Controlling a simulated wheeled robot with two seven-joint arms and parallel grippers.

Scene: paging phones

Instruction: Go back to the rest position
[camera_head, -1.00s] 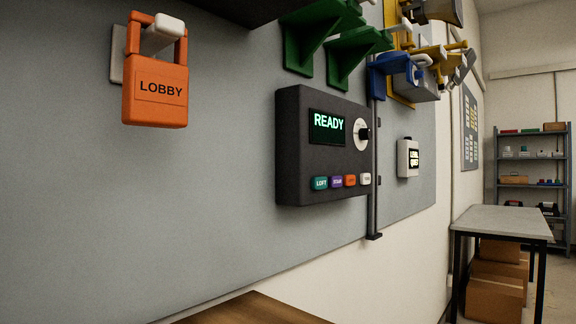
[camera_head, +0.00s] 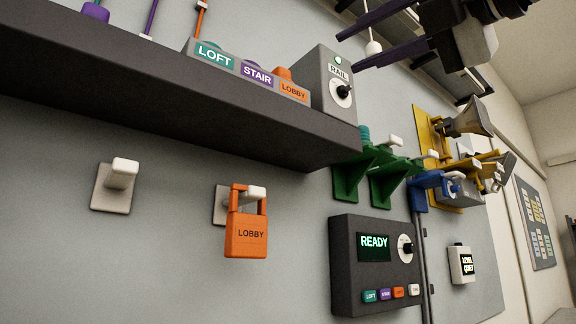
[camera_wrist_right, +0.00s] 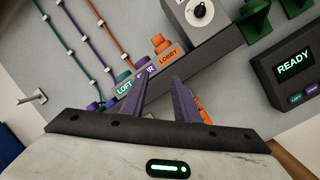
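My right gripper (camera_head: 346,52) is at the upper right of the head view, with its two dark fingers spread apart and nothing between them. It is in front of the wall panel, near the grey RAIL box (camera_head: 328,84). In the right wrist view its fingers (camera_wrist_right: 160,77) also stand apart and empty, with the LOFT, STAIR and LOBBY labels behind them. My left gripper is not in view. The orange LOBBY handset (camera_head: 246,242) hangs from a white peg and is clear of my gripper.
A dark shelf (camera_head: 180,108) juts from the wall panel. Below it are an empty white peg (camera_head: 121,175) and a dark console (camera_head: 345,262) reading READY. Green brackets (camera_head: 350,178), a blue bracket and a grey horn (camera_head: 470,122) stick out at the right.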

